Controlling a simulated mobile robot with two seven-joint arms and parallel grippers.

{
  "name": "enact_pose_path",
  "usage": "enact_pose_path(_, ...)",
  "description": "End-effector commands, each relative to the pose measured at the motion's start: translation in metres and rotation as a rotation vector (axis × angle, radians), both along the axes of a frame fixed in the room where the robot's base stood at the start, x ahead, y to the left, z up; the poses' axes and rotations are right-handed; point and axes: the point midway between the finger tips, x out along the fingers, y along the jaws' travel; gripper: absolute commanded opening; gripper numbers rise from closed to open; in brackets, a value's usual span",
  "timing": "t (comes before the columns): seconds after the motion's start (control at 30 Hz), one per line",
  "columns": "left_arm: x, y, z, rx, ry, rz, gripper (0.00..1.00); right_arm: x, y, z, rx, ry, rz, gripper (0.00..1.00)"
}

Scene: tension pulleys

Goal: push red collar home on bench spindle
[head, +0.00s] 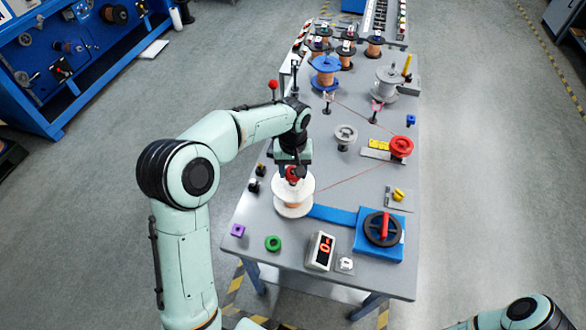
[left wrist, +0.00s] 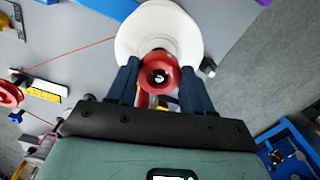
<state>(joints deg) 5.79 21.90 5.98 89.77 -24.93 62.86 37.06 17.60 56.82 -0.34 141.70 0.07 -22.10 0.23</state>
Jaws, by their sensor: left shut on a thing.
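The red collar (left wrist: 160,77) sits between the two dark fingers of my left gripper (left wrist: 158,88), which is shut on it. In the left wrist view a small pale tip shows in the collar's hole. A white spool (left wrist: 140,25) on the bench lies right behind the collar; in the head view the spool (head: 293,206) stands under my left gripper (head: 291,172). The red collar also shows in the head view (head: 293,174), just above the spool's top. How far the collar is down on the spindle I cannot tell. My right gripper is out of view.
A red pulley (head: 401,147) and a grey one (head: 345,135) stand farther back. An orange line crosses the bench.

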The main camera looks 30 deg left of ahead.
Motion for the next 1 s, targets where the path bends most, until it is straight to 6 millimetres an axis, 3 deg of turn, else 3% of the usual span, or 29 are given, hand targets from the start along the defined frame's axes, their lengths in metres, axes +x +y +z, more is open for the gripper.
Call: enact_pose_path(1.0, 0.0, 0.0, -0.029, 0.0, 0.0, 0.0, 0.21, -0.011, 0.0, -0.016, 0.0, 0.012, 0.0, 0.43)
